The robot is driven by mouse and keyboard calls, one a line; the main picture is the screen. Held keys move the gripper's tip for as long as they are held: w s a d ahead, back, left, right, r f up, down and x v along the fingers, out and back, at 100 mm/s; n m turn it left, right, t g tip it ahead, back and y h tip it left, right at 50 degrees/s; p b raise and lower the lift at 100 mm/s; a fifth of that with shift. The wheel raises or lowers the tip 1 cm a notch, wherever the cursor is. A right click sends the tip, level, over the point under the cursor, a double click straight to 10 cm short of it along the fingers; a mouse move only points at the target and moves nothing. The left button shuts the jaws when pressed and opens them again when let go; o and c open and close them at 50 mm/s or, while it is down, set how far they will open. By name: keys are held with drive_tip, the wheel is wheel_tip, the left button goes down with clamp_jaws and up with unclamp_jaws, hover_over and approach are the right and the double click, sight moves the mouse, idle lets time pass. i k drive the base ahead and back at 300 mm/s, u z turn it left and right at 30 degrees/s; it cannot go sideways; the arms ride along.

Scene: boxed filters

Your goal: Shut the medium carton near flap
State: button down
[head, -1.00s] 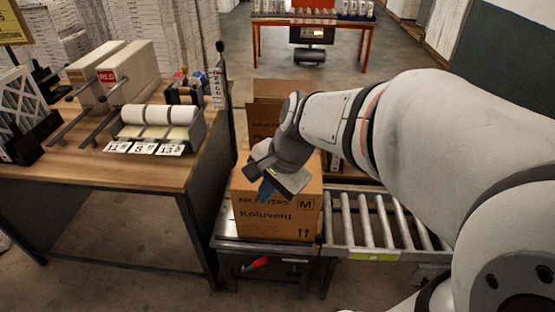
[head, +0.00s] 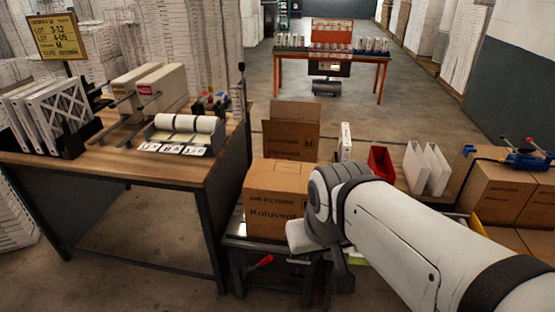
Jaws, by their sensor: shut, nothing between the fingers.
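The medium carton (head: 272,211) is a brown box printed Koluvent. It stands upright at the end of the roller conveyor, in the middle of the head view. Its top (head: 280,175) looks flat and covered; I cannot make out the separate flaps. My gripper (head: 303,237) is at the carton's lower right front corner, on the near side, below its top. It is shut with nothing in it. The fingertips are hard to make out, and I cannot tell whether it touches the carton. My arm hides the carton's right side and its M mark.
Another brown carton (head: 290,140), marked M, stands behind with a panel raised. A red bin (head: 381,163) and white filters (head: 437,170) are to the right, near more cartons (head: 494,190).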

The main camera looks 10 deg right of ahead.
sight(278, 182)
drive_tip(key=z, duration=0.35)
drive_tip(key=i, duration=1.05)
drive_tip(key=z, duration=0.3)
